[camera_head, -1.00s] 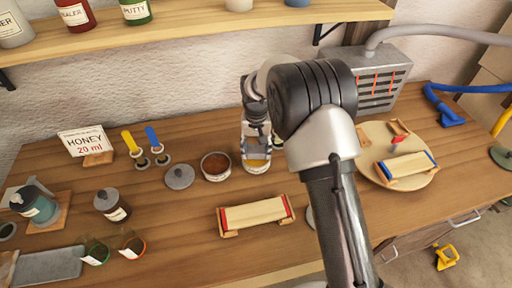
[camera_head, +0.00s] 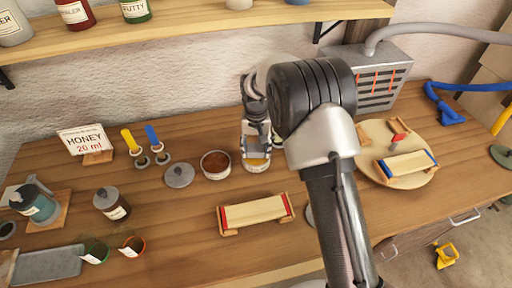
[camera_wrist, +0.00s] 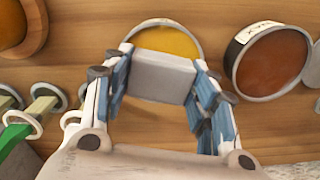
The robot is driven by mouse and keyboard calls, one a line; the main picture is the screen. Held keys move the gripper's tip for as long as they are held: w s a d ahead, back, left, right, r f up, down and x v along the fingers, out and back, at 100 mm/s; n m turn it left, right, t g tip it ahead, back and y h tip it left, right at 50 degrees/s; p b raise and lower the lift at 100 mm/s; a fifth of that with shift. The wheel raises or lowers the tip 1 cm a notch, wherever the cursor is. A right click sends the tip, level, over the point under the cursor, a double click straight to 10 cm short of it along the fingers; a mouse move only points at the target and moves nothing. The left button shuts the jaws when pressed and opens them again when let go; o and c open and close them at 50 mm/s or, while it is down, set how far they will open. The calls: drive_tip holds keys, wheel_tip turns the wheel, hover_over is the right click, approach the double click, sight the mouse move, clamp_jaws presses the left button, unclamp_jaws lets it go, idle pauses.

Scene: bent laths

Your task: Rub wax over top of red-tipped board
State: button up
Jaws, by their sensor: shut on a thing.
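My gripper (camera_head: 257,146) is shut on a grey block (camera_wrist: 162,77), seen between the fingers in the wrist view. It is over a round tin with yellow contents (camera_wrist: 165,40). In the head view the tin (camera_head: 256,165) is partly hidden by my gripper. I cannot tell whether the block touches the contents. A tin with red-brown contents (camera_head: 216,164) stands just left; in the wrist view its label (camera_wrist: 257,34) seems to read WAX. The red-tipped board (camera_head: 254,211), pale and slightly bent, lies on a wooden stand at the front middle, apart from my gripper.
A blue-tipped board (camera_head: 406,163) sits on a round wooden disc (camera_head: 374,136) with a red-topped piece at right. My arm hides the bench right of the red-tipped board.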

sight(256, 148)
drive_tip(key=shift+f, duration=0.4)
idle(1.2)
drive_tip(key=shift+r+p, duration=2.4)
drive_tip(key=shift+r, duration=1.15)
drive_tip(key=shift+d, duration=0.1)
